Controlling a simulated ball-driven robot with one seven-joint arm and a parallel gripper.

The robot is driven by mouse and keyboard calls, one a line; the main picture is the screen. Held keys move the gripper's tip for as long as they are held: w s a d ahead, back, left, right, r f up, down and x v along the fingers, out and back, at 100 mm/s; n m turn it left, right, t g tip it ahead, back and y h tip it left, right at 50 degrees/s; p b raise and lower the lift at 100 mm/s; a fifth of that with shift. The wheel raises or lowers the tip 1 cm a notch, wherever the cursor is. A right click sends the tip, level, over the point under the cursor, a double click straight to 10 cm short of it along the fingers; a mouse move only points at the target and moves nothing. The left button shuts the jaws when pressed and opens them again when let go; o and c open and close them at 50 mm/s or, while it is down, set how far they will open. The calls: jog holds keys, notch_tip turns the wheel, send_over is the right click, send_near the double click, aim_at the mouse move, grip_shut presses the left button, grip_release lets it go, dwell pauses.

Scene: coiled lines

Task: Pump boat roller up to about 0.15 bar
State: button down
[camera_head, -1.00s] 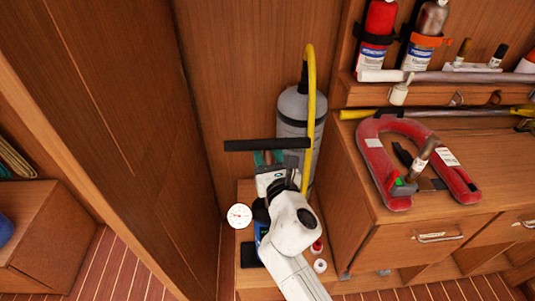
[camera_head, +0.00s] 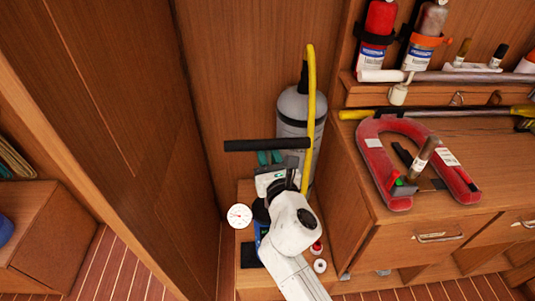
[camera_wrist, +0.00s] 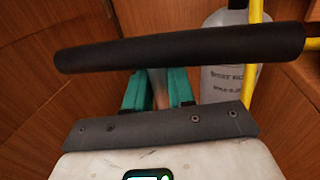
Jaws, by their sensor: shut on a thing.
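The pump's black bar handle (camera_head: 268,145) lies level in front of the wall; it spans the wrist view (camera_wrist: 180,48). My gripper (camera_head: 269,157) has teal fingers, seen just below the bar in the wrist view (camera_wrist: 157,92). They are shut around the pump's upright rod (camera_wrist: 159,88). A blue part, likely the pump body (camera_head: 262,232), is mostly hidden behind my arm. A white round gauge (camera_head: 239,216) stands left of it; its reading is too small to tell. A grey lettered cylinder (camera_head: 293,128), possibly the boat roller, stands upright behind.
A wooden cabinet (camera_head: 375,245) on the right carries a red horseshoe-shaped thing (camera_head: 372,160) and tools. Red and grey bottles (camera_head: 378,22) hang above. A wooden panel (camera_head: 120,130) closes off the left.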

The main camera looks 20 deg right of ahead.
notch_tip(320, 180, down, 17)
jog(key=b, duration=1.4)
jog(key=shift+r, duration=0.1)
jog(key=c, duration=1.1)
grip_release()
jog(key=shift+r, duration=0.1)
jog(key=s, duration=0.3)
jog(key=s+a, duration=0.1)
jog(key=s, duration=0.7)
jog(key=shift+a, duration=0.15)
jog(key=shift+w, duration=0.1)
